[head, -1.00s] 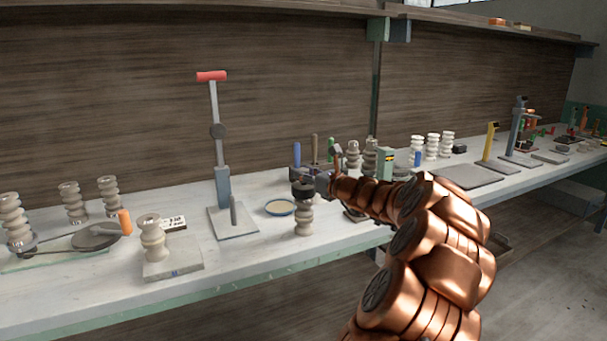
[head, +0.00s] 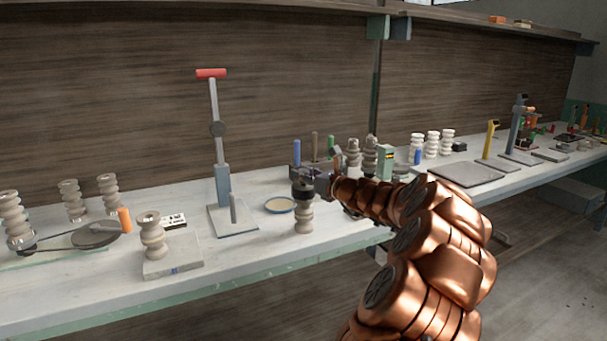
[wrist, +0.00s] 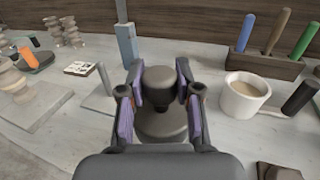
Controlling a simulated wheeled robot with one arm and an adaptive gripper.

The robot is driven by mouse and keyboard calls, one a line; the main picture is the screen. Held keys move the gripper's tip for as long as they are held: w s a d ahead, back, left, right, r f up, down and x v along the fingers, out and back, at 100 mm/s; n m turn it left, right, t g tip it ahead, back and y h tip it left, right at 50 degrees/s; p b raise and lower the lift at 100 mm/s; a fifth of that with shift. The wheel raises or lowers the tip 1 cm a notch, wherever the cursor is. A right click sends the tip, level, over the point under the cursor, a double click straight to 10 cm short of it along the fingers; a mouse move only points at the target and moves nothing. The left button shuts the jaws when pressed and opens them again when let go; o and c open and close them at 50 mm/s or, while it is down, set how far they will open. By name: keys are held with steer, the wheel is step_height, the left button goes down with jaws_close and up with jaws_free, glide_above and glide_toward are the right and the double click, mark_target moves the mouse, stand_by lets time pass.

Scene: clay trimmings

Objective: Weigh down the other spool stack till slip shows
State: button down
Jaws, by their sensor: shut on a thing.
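A pale ribbed spool stack (head: 304,219) stands upright near the bench's front edge in the head view. My gripper (head: 303,178) is directly above it. In the wrist view my gripper (wrist: 159,92) is shut on a dark grey weight (wrist: 160,122), with its purple pads on either side of the knob. The weight's dark body (head: 303,193) appears at the stack's top in the head view; I cannot tell whether it bears on it. Another spool stack (head: 152,237) stands on a pale square slab (head: 173,262) to the left, with nothing on top.
The wrist view shows a white mug (wrist: 244,103) and a block (wrist: 268,64) of coloured-handle tools close on the right. More spools (head: 70,200) stand at left.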

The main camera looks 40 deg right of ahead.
stand_by(0.4)
steer(key=c, duration=0.7)
jaws_free()
steer(key=shift+f, duration=0.1)
steer(key=s, duration=1.2)
